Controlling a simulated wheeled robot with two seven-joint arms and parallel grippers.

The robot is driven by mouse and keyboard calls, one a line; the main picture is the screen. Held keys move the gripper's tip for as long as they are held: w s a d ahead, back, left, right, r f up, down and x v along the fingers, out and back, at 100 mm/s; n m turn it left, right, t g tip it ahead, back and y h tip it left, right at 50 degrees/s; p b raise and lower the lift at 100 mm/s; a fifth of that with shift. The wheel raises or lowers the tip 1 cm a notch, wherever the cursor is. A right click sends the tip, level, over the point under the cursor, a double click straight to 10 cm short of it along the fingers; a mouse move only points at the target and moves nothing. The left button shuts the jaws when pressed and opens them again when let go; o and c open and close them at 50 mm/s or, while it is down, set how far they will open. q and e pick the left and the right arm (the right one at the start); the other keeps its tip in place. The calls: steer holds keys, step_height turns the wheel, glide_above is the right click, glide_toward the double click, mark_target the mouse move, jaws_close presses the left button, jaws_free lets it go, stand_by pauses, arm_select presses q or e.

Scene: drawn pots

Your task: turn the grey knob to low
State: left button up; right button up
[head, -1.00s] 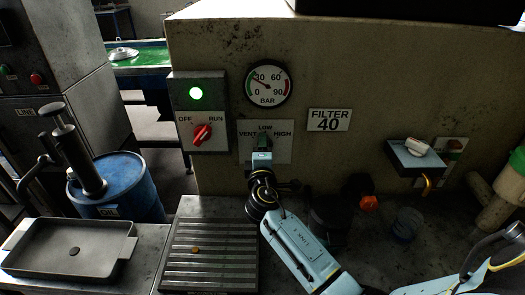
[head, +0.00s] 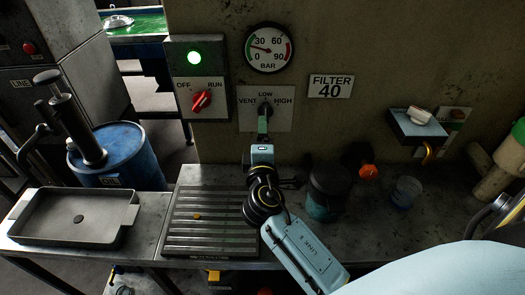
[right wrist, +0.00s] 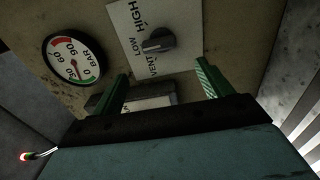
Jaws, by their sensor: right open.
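The grey knob (head: 265,108) sits on a pale plate (head: 284,118) marked VENT, LOW and HIGH on the machine's front. It also shows in the right wrist view (right wrist: 158,41), where its bar lies roughly in line with the word LOW. My right gripper (head: 263,128) is just below the knob in the head view. In the right wrist view my right gripper (right wrist: 163,85) has its two green fingers wide apart with nothing held, and the knob is visible beyond them, apart from both. My left gripper is not in view.
A pressure gauge (head: 269,47) is above the plate. A slotted tray (head: 212,238), a dark jar (head: 326,190) and a small cup (head: 406,191) stand on the bench below.

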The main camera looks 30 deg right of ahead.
steer(key=v, duration=0.4)
steer(key=shift+s, duration=0.1)
stand_by(0.4)
